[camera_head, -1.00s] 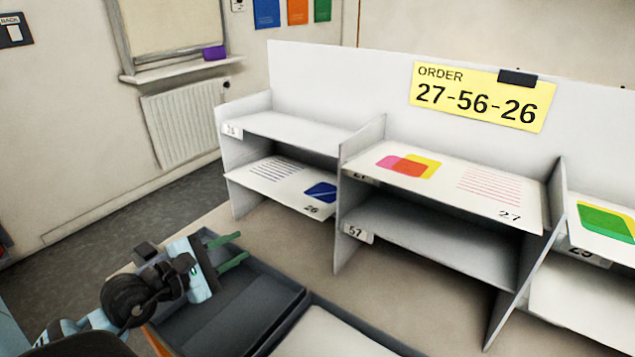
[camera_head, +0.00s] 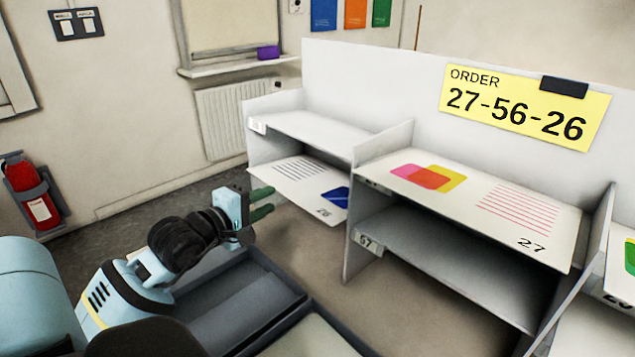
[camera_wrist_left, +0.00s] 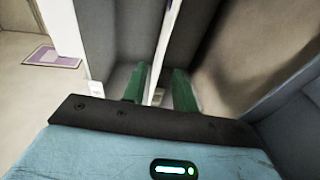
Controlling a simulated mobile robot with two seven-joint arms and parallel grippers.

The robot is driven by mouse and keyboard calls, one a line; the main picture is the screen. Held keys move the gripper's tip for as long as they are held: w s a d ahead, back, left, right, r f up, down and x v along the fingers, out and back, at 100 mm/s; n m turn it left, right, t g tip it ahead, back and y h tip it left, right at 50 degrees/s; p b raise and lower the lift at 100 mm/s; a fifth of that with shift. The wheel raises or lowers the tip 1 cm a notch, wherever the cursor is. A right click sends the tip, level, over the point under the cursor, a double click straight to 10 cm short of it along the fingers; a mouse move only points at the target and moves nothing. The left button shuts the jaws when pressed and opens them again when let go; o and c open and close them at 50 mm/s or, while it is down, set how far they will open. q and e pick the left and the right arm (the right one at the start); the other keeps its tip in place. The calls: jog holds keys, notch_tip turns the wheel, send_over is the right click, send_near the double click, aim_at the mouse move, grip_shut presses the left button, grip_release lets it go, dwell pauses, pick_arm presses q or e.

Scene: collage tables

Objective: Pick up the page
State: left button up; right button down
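A page marked 26 (camera_head: 300,190) with dark lines and a blue square lies on the lower left shelf, its front edge past the shelf front. A page marked 27 (camera_head: 470,205), with pink and yellow shapes and red lines, lies on the upper middle shelf. My right gripper is out of view.
A yellow order sign (camera_head: 525,105) reads 27-56-26. The upper left shelf (camera_head: 310,132) and lower middle shelf (camera_head: 450,255) look bare. A dark grey tray (camera_head: 262,318) sits below my left gripper. Upright dividers (camera_head: 380,145) separate the shelves. A page with green (camera_head: 628,257) is cut off at right.

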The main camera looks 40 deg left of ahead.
aim_at(282, 193)
pick_arm(q)
jog(key=shift+w+a+f+p, duration=0.1)
jog(key=shift+w+f+p, duration=0.1)
jog(key=shift+w, duration=0.8)
jog(key=shift+w+a+f+p, duration=0.15)
jog(key=shift+w+f, duration=0.05)
jog(key=shift+w, duration=0.85)
jog(key=shift+w+a+f+p, duration=0.1)
jog(key=shift+w+f+p, duration=0.1)
jog(key=shift+w, duration=0.8)
grip_shut()
